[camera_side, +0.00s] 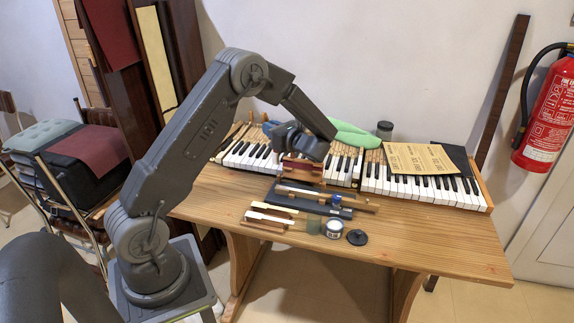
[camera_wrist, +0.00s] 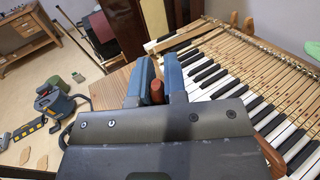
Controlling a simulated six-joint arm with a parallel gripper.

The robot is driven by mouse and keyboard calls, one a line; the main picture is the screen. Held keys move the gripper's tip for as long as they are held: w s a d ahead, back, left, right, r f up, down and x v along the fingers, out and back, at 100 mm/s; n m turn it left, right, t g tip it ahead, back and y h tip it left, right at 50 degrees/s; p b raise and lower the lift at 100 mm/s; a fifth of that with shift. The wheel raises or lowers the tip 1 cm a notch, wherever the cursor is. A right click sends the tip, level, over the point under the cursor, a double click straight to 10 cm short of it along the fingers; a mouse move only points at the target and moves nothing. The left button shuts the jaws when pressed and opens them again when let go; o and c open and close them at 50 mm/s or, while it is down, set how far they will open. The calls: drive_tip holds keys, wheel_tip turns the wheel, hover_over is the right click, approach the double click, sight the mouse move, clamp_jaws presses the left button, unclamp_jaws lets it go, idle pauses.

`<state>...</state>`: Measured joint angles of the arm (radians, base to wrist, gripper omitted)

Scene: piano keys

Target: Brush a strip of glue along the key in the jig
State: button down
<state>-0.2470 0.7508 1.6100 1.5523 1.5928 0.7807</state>
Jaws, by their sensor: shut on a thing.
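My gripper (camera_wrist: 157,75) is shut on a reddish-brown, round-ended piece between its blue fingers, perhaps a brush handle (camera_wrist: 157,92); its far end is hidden. In the side view my gripper (camera_side: 303,145) is over the front of the keyboard, just above a reddish-brown wooden block (camera_side: 303,170). I cannot tell whether they touch. In front lies a dark tray (camera_side: 346,214) with pale wooden key-like strips (camera_side: 297,191) across it; which is the key in the jig is unclear. An open white jar (camera_side: 334,230), perhaps the glue, stands at the front with a black lid (camera_side: 357,238) beside it.
The keyboard (camera_side: 425,187) spans the back of the wooden table (camera_side: 440,243). Sandpaper sheets (camera_side: 418,158), a green cloth (camera_side: 352,134) and a small dark jar (camera_side: 384,130) are behind. A white-topped key (camera_side: 262,217) lies front left. The table's front right is clear.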

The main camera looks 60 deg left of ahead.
sight(278, 158)
wheel_tip(278, 158, down, 7)
idle(0.9)
drive_tip(key=shift+f, duration=0.95)
idle(0.7)
drive_tip(key=shift+w+d, duration=0.1)
drive_tip(key=w+d, duration=0.2)
drive_tip(key=shift+w+d, duration=0.35)
drive_tip(key=shift+s+a, duration=0.1)
drive_tip(key=shift+s+a, duration=1.35)
